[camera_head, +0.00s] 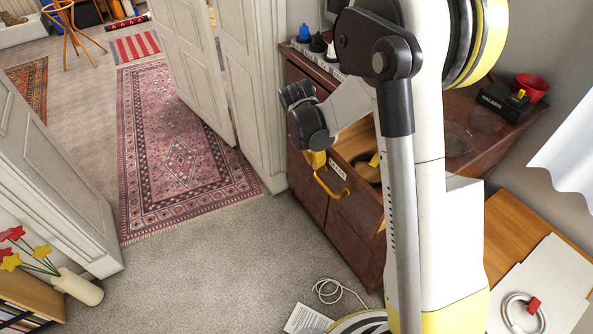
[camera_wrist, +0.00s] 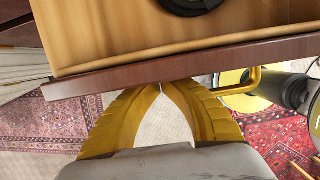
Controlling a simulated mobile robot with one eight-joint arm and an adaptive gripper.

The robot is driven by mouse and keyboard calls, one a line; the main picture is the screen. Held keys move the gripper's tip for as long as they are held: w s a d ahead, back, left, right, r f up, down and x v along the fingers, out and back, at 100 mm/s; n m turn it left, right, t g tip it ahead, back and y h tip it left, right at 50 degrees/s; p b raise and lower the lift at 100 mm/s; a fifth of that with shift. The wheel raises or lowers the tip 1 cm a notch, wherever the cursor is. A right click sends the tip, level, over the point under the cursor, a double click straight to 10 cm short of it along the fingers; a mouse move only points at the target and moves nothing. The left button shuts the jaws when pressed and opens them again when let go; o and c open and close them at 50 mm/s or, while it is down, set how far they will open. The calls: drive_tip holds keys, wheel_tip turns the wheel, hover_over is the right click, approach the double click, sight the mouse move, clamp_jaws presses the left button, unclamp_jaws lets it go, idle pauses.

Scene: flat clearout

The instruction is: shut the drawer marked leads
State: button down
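The drawer (camera_head: 355,145) stands open from the brown cabinet, with pale wood inside. A small white label (camera_head: 338,170) on its front is hard to read. A yellow handle (camera_head: 331,190) sits on the front. In the wrist view the brown front edge (camera_wrist: 190,66) crosses the picture, with a black coil (camera_wrist: 190,4) inside the drawer and the handle (camera_wrist: 252,80) to the right of my fingers. My gripper (camera_wrist: 161,86) is empty, its yellow fingertips together at the drawer's outer face. I cannot tell whether they touch it. My arm hides part of the drawer in the head view.
The cabinet top (camera_head: 465,140) holds a black box (camera_head: 503,101) and a red cup (camera_head: 532,87). A white door (camera_head: 185,65) stands left of the cabinet. A white cable (camera_head: 335,291) and a paper sheet (camera_head: 307,320) lie on the floor. Carpet in front is mostly clear.

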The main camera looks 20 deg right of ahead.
drive_tip(key=w+d, duration=0.1)
drive_tip(key=d, duration=0.4)
drive_tip(key=w+d, duration=0.1)
drive_tip(key=d, duration=0.4)
drive_tip(key=w+d, duration=0.2)
drive_tip(key=d, duration=0.3)
drive_tip(key=shift+d, duration=0.15)
drive_tip(key=a, duration=0.3)
drive_tip(key=s+a, duration=0.1)
drive_tip(key=shift+a+r, duration=0.15)
drive_tip(key=shift+r, duration=0.25)
drive_tip(key=s+a+r+m+t+p, duration=0.1)
drive_tip(key=s+a+r+m, duration=0.25)
drive_tip(key=r, duration=0.35)
drive_tip(key=s+a+r+m+t+y+p, duration=0.1)
drive_tip(key=s+a+r+m, duration=0.2)
drive_tip(key=r, duration=0.4)
drive_tip(key=s+a+r+m+t+p, duration=0.1)
drive_tip(key=s+a+r+m+p, duration=0.2)
drive_tip(key=r, duration=0.4)
drive_tip(key=s+a+m+t+y, duration=0.1)
drive_tip(key=s+a+m, duration=0.2)
drive_tip(key=s+m, duration=0.2)
drive_tip(key=s+a+r+m+t+b, duration=0.1)
drive_tip(key=s+a+m+t, duration=0.1)
drive_tip(key=s+m, duration=0.4)
drive_tip(key=shift+s+a+y, duration=0.4)
drive_tip(key=shift+s+a, duration=0.25)
drive_tip(key=shift+s, duration=1.8)
